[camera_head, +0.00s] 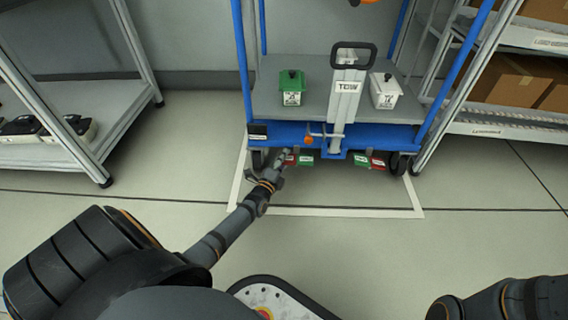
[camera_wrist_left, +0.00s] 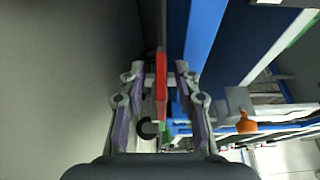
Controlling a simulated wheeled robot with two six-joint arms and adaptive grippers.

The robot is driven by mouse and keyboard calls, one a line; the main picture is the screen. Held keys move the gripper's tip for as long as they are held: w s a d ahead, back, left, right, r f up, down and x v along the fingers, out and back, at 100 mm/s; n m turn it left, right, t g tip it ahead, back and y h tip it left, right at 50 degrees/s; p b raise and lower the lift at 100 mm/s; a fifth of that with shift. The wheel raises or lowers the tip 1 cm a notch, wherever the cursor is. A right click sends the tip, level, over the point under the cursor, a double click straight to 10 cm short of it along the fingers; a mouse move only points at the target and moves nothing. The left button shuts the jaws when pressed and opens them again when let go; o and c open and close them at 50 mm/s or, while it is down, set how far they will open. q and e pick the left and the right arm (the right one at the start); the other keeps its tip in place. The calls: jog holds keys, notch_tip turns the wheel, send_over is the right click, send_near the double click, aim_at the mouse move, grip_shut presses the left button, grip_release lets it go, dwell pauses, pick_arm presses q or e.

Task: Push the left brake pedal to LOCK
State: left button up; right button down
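The left brake pedal (camera_head: 304,160), with red and green parts, sits low under the front edge of the blue cart (camera_head: 385,136). My left gripper (camera_head: 283,158) reaches its left end from the front left. In the left wrist view, the gripper (camera_wrist_left: 159,72) has its fingers apart, and the pedal's red part (camera_wrist_left: 161,88) shows as a narrow upright strip between them. Gaps show on both sides of the strip; I cannot tell whether anything touches. The right brake pedal (camera_head: 369,162) is under the cart's right side. My right gripper is out of view.
The cart carries a green box (camera_head: 291,90), a white box (camera_head: 384,92) and a tow handle (camera_head: 345,90). An orange knob (camera_head: 309,140) is just above the pedal. Shelving (camera_head: 60,160) stands at left, a rack with cartons (camera_head: 500,85) at right. The floor in front is clear.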

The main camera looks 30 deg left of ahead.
pick_arm(q)
grip_shut()
jog(key=shift+f+n+t, duration=0.3)
jog(key=shift+f+n, duration=0.1)
jog(key=shift+n, duration=0.4)
jog(key=shift+f+n+t+y, duration=0.2)
jog(key=shift+n+t+y, duration=0.1)
jog(key=shift+n, duration=0.5)
grip_release()
